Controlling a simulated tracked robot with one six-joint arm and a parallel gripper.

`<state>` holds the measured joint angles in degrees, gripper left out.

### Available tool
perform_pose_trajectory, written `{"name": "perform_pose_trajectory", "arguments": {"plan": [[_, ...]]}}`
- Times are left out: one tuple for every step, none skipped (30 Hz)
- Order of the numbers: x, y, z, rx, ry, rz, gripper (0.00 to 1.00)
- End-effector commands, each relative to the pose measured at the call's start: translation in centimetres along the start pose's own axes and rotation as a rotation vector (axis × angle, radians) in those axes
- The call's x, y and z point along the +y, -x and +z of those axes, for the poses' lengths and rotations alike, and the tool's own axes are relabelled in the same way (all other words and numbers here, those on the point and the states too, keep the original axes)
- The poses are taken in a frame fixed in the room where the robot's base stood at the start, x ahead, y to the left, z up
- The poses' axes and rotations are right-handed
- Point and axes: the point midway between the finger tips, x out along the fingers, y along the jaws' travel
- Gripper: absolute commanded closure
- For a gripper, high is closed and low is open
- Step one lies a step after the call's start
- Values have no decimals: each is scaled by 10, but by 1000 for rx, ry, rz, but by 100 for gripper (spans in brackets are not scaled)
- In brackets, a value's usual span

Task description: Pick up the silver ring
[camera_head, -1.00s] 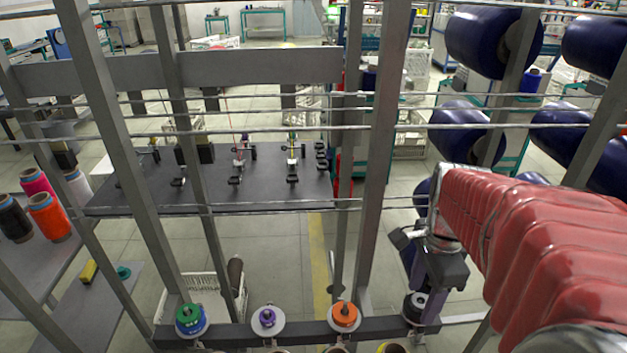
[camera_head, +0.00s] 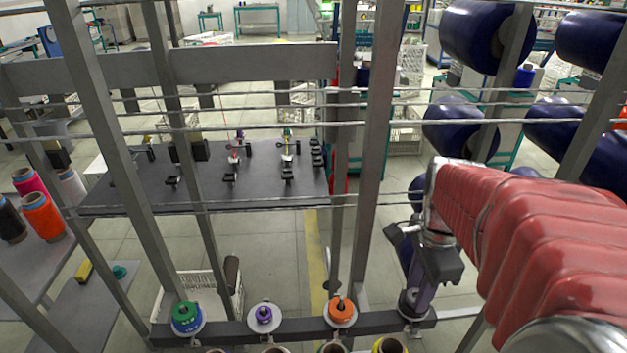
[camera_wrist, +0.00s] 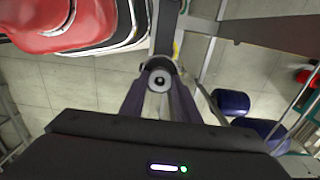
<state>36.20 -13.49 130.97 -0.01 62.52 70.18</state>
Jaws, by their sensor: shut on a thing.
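The silver ring (camera_wrist: 160,79) shows in the wrist view as a pale grey round piece with a dark centre, between my fingertips. In the head view the silver ring (camera_head: 412,304) is at the right end of the dark grey bar (camera_head: 375,323), partly covered by a finger. My gripper (camera_head: 418,296) points down over that end of the bar. In the wrist view my gripper (camera_wrist: 160,82) is shut on the ring, with a finger on either side. I cannot tell whether the ring has left the bar.
Along the bar stand a green-and-blue spool (camera_head: 186,317), a purple spool (camera_head: 264,315) and an orange spool (camera_head: 341,311). Upright grey posts (camera_head: 377,150) and thin horizontal rods cross in front of me. Large dark blue rolls (camera_head: 487,38) hang at the right. A dark table (camera_head: 210,190) stands behind.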

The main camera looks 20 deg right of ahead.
Motion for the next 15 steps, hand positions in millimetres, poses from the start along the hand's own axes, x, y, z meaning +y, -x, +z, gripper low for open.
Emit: {"name": "perform_pose_trajectory", "arguments": {"plan": [[0, 0, 0, 0, 0, 0, 93], [0, 0, 0, 0, 0, 0, 93], [0, 0, 0, 0, 0, 0, 93], [0, 0, 0, 0, 0, 0, 93], [0, 0, 0, 0, 0, 0, 93], [0, 0, 0, 0, 0, 0, 93], [0, 1, 0, 0, 0, 0, 93], [0, 2, 0, 0, 0, -1, 93], [0, 4, 0, 0, 0, -1, 93], [0, 6, 0, 0, 0, -1, 93], [0, 8, 0, 0, 0, -1, 93], [-1, 12, 0, 1, 0, -2, 93], [-1, 15, 0, 1, 1, -3, 93], [-1, 19, 0, 1, 1, -2, 93], [-1, 25, 0, 1, 1, -3, 93]]}}
